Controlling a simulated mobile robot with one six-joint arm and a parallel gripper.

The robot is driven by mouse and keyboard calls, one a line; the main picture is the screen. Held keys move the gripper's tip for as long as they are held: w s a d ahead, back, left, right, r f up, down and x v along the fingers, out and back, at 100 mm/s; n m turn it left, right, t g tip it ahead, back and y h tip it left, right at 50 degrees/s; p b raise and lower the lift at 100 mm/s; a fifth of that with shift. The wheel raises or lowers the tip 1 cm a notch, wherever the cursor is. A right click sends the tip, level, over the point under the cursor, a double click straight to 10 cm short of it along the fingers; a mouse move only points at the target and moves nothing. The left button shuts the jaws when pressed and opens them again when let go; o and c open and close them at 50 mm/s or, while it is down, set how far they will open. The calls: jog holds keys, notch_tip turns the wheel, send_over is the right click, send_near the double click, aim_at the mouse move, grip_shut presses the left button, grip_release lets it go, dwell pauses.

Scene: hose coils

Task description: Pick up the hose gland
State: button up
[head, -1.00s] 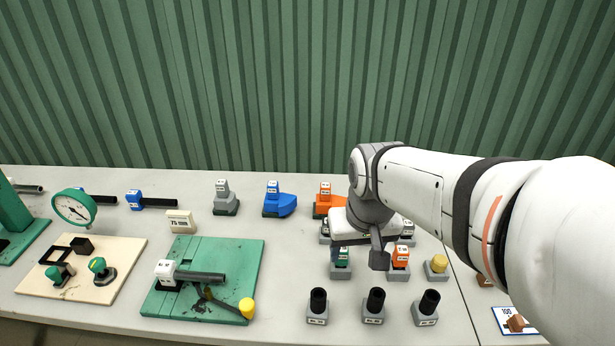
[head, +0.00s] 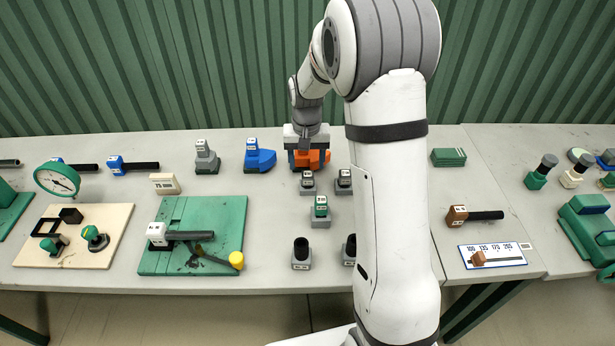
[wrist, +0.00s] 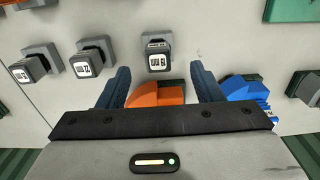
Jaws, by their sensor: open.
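I cannot tell for certain which part is the hose gland. An orange part (head: 322,157) sits in the back row on the bench, directly under my gripper (head: 306,150). In the wrist view the orange part (wrist: 157,96) shows between the two dark blue fingers of my gripper (wrist: 160,78). The fingers are apart, one to each side of it, and nothing is visibly clamped. The lower part of the orange piece is hidden by my gripper body. In the back row, a blue part (head: 260,157) and a grey part (head: 206,158) stand to the left.
Small labelled blocks (head: 307,181) and a green-topped block (head: 320,209) stand in front of the orange part. A green board (head: 220,215) with a black tube lies left. A slide gauge (head: 492,256) lies right. My arm hides part of the bench.

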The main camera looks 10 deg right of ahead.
aim_at(308, 174)
jog(key=f, duration=0.2)
jog(key=f+p, duration=0.1)
jog(key=f, duration=0.1)
jog(key=f+p, duration=0.1)
jog(key=f, duration=0.1)
jog(key=shift+w+d+f, duration=0.2)
jog(key=shift+w+f, duration=0.05)
jog(key=shift+f, duration=0.05)
jog(key=shift+c, duration=0.3)
jog(key=c, duration=1.1)
